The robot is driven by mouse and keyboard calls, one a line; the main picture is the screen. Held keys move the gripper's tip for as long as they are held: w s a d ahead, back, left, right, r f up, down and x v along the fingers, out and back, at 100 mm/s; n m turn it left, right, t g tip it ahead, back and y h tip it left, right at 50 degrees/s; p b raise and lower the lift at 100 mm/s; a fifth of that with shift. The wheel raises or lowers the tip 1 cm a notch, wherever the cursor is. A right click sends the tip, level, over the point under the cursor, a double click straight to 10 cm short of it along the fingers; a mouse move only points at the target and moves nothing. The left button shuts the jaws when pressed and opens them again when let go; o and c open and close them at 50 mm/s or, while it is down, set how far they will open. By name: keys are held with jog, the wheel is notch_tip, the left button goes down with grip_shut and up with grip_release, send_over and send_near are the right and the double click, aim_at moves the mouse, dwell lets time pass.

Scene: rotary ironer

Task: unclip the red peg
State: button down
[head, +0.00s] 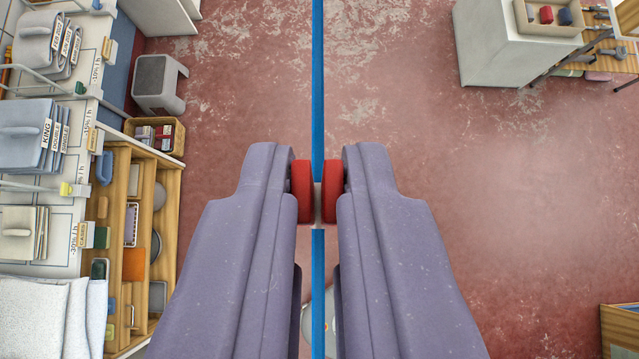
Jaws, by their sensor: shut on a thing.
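The red peg (304,192) sits between the two purple fingers of my gripper (317,190), near the middle of the head view. Its red halves show on either side of a small grey middle part. The gripper is shut on it, with a finger against each red side. A blue line (318,80) runs straight up and down the view, in line with the peg. The peg covers the line there, and I cannot tell whether it still grips the line. The fingers hide the peg's outer sides.
At left stands a shelf unit with folded linen (48,135), tags and an open wooden drawer (140,240). A grey stool (160,82) is beyond it. A white cabinet (505,50) stands at upper right, a wooden box (620,325) at lower right. The red floor (500,190) between is clear.

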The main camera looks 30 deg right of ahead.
jog(key=r+p, duration=0.2)
jog(key=r, duration=0.1)
jog(key=r+p, duration=0.2)
jog(key=shift+s+d, duration=0.25)
jog(key=shift+d, duration=0.15)
dwell(0.7)
